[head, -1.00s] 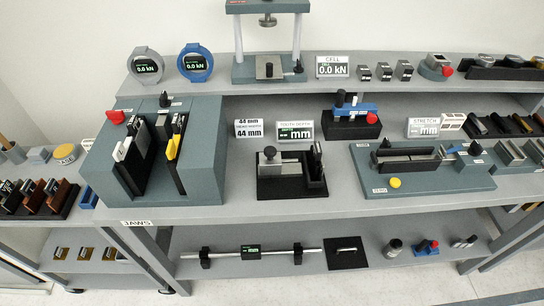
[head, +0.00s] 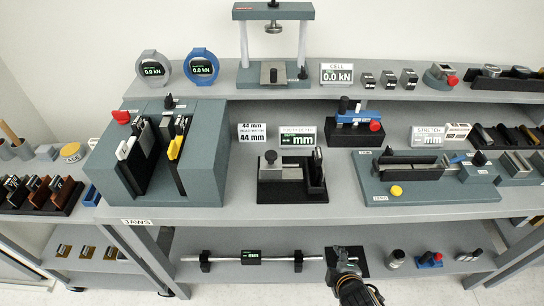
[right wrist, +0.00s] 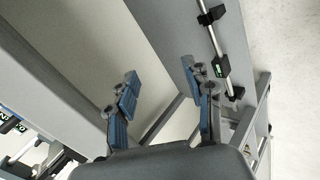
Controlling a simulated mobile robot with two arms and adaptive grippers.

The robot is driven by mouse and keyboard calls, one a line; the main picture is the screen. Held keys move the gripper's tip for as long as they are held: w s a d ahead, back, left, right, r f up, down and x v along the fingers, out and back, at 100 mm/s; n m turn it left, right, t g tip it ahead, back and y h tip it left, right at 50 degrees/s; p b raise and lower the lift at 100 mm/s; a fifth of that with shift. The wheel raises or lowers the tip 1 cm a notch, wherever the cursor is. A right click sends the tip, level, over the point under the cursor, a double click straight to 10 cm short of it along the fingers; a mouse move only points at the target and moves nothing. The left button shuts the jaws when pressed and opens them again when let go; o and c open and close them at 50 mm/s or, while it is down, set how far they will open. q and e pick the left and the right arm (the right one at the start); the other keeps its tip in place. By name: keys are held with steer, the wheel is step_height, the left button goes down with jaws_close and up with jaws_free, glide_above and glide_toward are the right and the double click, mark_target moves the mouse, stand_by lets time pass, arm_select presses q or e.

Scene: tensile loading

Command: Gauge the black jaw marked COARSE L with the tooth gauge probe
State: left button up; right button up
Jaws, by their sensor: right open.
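The grey jaw block (head: 207,150), above the label JAWS, holds several upright jaws. White (head: 126,149), black (head: 146,138) and yellow (head: 175,147) pieces show; the marking COARSE L is too small to read. A display headed TOOTH DEPTH (head: 297,138) reads mm with no number. A black fixture (head: 292,192) with a metal block stands before it. I cannot tell for sure which piece is the tooth gauge probe. My right gripper (head: 343,256) is in front of the lower shelf, over a black plate (head: 361,266). It is open and empty in the right wrist view (right wrist: 160,83).
A blue device with a red knob (head: 375,126) sits behind on the bench. A grey stretch fixture (head: 430,188) is to the right. A bar with a display (head: 250,257) lies on the lower shelf left of my gripper. The front bench strip is clear.

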mark_target(274, 159)
steer(key=w+a+r+n+t, duration=0.1)
steer(key=w+r+n+t, duration=0.15)
steer(key=r, duration=0.55)
steer(key=w+r+n+t, duration=0.1)
steer(key=r+n, duration=0.2)
steer(key=r, duration=0.5)
steer(key=w+a+r+n+t+y, duration=0.2)
steer(key=a+r+n+y, duration=0.15)
steer(key=a+n, duration=0.45)
steer(key=w+a+r+n+t+y, duration=0.2)
steer(key=a+r+n+y, duration=0.15)
steer(key=n, duration=0.85)
steer(key=x, duration=0.4)
steer(key=p+x, duration=0.1)
steer(key=x, duration=0.8)
steer(key=shift+w+a+f+p, duration=0.25)
steer(key=shift+a+f+p, duration=0.05)
steer(key=shift+p, duration=0.05)
jaws_close()
steer(key=shift+d, duration=0.1)
